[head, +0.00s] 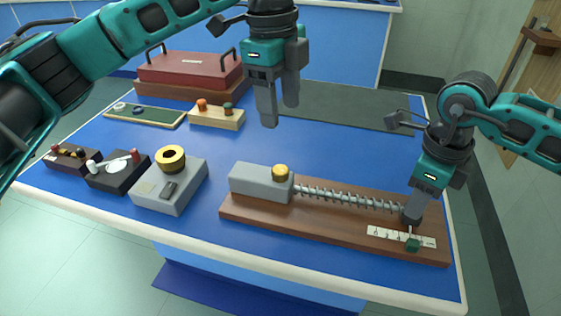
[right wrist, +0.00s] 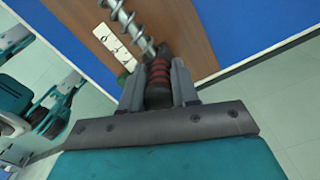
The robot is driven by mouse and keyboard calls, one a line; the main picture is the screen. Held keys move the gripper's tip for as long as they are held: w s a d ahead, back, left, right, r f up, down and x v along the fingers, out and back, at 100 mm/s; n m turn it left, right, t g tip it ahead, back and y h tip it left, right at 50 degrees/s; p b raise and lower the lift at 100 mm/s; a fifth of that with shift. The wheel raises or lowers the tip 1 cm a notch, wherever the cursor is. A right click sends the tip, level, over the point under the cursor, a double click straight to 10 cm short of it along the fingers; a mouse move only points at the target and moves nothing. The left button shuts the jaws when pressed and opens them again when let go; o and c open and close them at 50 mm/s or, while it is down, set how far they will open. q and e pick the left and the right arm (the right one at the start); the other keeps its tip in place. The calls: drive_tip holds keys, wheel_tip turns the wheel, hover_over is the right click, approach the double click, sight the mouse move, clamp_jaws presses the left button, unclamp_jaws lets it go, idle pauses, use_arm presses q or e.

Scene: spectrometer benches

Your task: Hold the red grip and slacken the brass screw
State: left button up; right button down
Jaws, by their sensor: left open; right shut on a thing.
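The brass screw (head: 280,172) sits on top of the grey block (head: 255,184) at the left end of a brown wooden board (head: 300,227). A spring-wound rod (head: 345,199) runs from the block to the right. My right gripper (head: 411,215) is shut at the rod's right end. In the right wrist view its fingers are on both sides of the red grip (right wrist: 159,75), which is ribbed red and black. In the head view the fingers hide the grip. My left gripper (head: 280,113) is open and empty, above the table behind the grey block.
A white scale (head: 390,236) and a green pointer (head: 412,244) are at the board's right end. A grey box with a brass ring (head: 171,158), black box (head: 115,176), wooden block with knobs (head: 217,116) and red case (head: 190,70) stand left. Blue tabletop (head: 240,150) is clear behind the board.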

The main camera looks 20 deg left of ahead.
sight(280, 169)
use_arm(q)
drive_tip(key=shift+m+y, duration=0.3)
drive_tip(key=shift+y, duration=0.2)
drive_tip(key=f, duration=0.4)
drive_tip(key=s+f, duration=0.1)
drive_tip(key=f, duration=0.7)
drive_tip(key=shift+s+d, duration=0.2)
drive_tip(key=shift+d, duration=0.05)
drive_tip(key=shift+r, duration=0.1)
drive_tip(key=c, duration=1)
